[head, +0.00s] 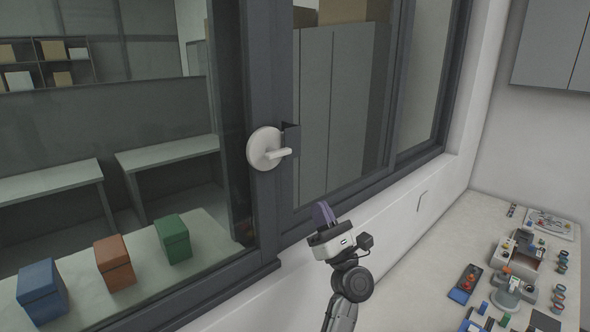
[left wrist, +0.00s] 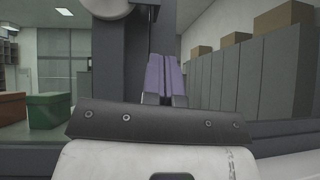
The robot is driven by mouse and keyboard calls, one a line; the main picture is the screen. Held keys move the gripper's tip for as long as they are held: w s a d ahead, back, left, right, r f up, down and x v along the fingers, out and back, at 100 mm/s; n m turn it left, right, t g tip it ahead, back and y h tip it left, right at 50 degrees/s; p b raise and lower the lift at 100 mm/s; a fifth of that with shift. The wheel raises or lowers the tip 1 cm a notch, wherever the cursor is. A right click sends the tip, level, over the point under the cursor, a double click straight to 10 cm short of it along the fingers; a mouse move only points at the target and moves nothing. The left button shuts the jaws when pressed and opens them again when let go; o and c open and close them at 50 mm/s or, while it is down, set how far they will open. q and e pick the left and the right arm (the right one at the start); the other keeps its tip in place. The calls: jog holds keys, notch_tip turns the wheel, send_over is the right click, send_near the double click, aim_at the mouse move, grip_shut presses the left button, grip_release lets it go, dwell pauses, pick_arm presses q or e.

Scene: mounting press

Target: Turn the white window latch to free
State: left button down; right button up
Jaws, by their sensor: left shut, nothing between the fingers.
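The white window latch (head: 265,148) is a round plate with a short lever pointing right, mounted on the dark window frame in the head view. Only the lower edge of its round plate shows at the top of the left wrist view (left wrist: 108,8). My left gripper (head: 323,212) is below and to the right of the latch, apart from it. Its purple fingers point up and are shut with nothing between them; they also show in the left wrist view (left wrist: 164,76). My right gripper is not in view.
Dark window frame bars (head: 262,230) surround the glass. Blue (head: 42,291), orange (head: 115,263) and green (head: 173,239) boxes stand at the lower left. A workbench (head: 420,275) with several small parts and devices is at the right. The space between gripper and latch looks clear.

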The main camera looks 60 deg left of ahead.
pick_arm(q)
jog(key=s+a+r+n+g+h+p, duration=0.1)
jog(key=s+a+r+n+g+p, duration=0.1)
jog(key=a+r+p, duration=0.4)
jog(key=shift+a+r+n+g+p, duration=0.35)
jog(key=shift+a+r+n+g, duration=0.35)
jog(key=shift+r, duration=1.75)
jog(key=shift+a, duration=0.15)
